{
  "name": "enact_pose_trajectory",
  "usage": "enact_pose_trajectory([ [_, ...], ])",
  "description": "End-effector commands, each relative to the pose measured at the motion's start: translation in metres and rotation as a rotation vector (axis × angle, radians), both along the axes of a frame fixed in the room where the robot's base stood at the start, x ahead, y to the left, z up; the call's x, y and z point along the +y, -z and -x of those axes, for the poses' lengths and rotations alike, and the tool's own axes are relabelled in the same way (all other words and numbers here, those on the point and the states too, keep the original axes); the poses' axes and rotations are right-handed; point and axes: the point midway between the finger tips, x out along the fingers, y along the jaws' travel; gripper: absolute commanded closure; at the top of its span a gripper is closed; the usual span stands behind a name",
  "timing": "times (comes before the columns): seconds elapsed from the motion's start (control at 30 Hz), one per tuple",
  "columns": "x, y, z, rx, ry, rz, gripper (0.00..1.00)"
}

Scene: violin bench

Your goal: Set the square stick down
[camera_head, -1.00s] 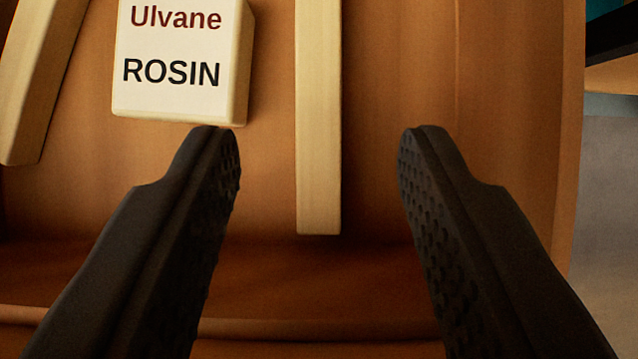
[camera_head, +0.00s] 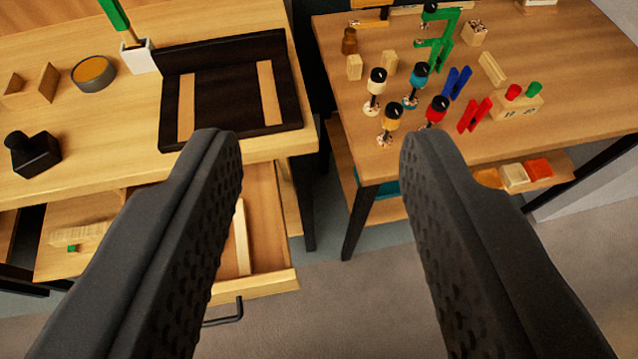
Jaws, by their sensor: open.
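A pale square stick (camera_head: 241,237) lies in the open drawer (camera_head: 270,284) under the left bench. Part of it is hidden behind my left finger. My gripper (camera_head: 320,140) is open and empty, high above and in front of the benches. Nothing is between its fingers except the distant view of the gap and right bench. The rest of the drawer's contents are hidden behind the left finger.
A dark tray (camera_head: 225,108) with two pale strips is on the left bench, near a black block (camera_head: 33,155) and a round tin (camera_head: 94,73). The right bench (camera_head: 590,75) holds several small knobbed pieces, clamps and blocks. Grey floor (camera_head: 345,310) is clear in front.

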Motion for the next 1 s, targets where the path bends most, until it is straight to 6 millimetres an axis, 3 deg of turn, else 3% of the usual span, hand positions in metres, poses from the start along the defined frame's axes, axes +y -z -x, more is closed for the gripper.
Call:
enact_pose_trajectory([
  [0.03, -0.011, -0.026, 0.017, -0.045, 0.018, -0.003, 0.59],
  [0.1, -0.022, -0.055, 0.037, -0.095, 0.036, -0.005, 0.59],
  [0.3, -0.039, -0.100, 0.074, -0.178, 0.068, -0.006, 0.59],
  [0.77, -0.041, -0.109, 0.079, -0.188, 0.072, -0.006, 0.59],
  [1.0, -0.041, -0.143, 0.079, -0.188, 0.072, -0.006, 0.59],
])
